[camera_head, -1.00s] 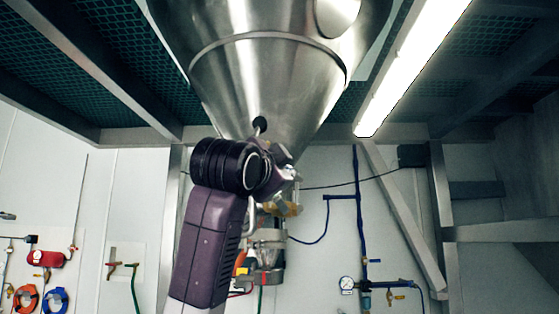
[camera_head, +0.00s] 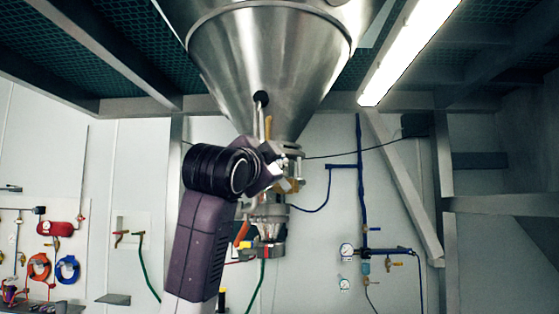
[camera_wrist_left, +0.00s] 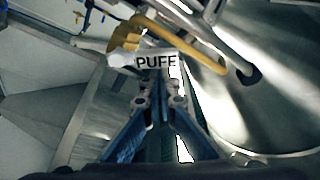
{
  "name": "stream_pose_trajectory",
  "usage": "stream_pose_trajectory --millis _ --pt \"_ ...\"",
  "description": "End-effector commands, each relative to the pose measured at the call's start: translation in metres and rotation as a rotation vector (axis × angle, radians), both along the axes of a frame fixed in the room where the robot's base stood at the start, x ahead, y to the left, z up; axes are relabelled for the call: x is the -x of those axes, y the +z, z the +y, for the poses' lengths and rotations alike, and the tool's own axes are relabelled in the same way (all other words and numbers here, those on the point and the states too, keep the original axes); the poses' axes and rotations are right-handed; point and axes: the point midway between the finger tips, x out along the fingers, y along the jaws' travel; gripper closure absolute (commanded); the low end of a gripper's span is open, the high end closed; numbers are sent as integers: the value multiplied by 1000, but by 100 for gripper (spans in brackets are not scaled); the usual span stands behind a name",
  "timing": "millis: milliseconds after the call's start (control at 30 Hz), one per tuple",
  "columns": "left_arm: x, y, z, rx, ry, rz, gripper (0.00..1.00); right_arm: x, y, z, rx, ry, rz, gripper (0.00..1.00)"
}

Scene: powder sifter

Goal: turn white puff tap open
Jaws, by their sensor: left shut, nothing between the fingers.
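The white puff tap (camera_wrist_left: 150,61), marked PUFF in black letters, shows in the left wrist view just beyond my fingertips. Its white handle lies across the view, beside a yellow curved piece (camera_wrist_left: 205,52). My left gripper (camera_wrist_left: 160,88) is shut and empty, with its blue finger links converging just below the PUFF lettering; I cannot tell if the fingers touch it. In the head view my left arm reaches up to below the steel cone (camera_head: 265,65), and my wrist partly hides the fittings there. My right gripper is out of view.
The large steel cone hangs overhead and also fills the right of the left wrist view (camera_wrist_left: 270,100). Below its outlet is a clamped fitting (camera_head: 268,230) with hoses. A wall panel with a gauge (camera_head: 346,250) and blue pipes stands at the right.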

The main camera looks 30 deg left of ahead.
Motion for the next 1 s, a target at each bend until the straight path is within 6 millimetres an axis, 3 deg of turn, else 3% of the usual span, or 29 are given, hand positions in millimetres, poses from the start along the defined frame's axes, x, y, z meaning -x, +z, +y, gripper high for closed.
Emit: stream_pose_trajectory --millis 267,700,867,1000 --pt "1 -3 2 77 -1 -38 100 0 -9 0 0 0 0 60" --pt "8 -14 16 441 -1 -213 100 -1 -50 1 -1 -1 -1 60" --pt "10 -20 22 460 1 -221 100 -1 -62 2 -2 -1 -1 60" --pt "12 -25 25 579 -2 -278 100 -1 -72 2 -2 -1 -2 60"
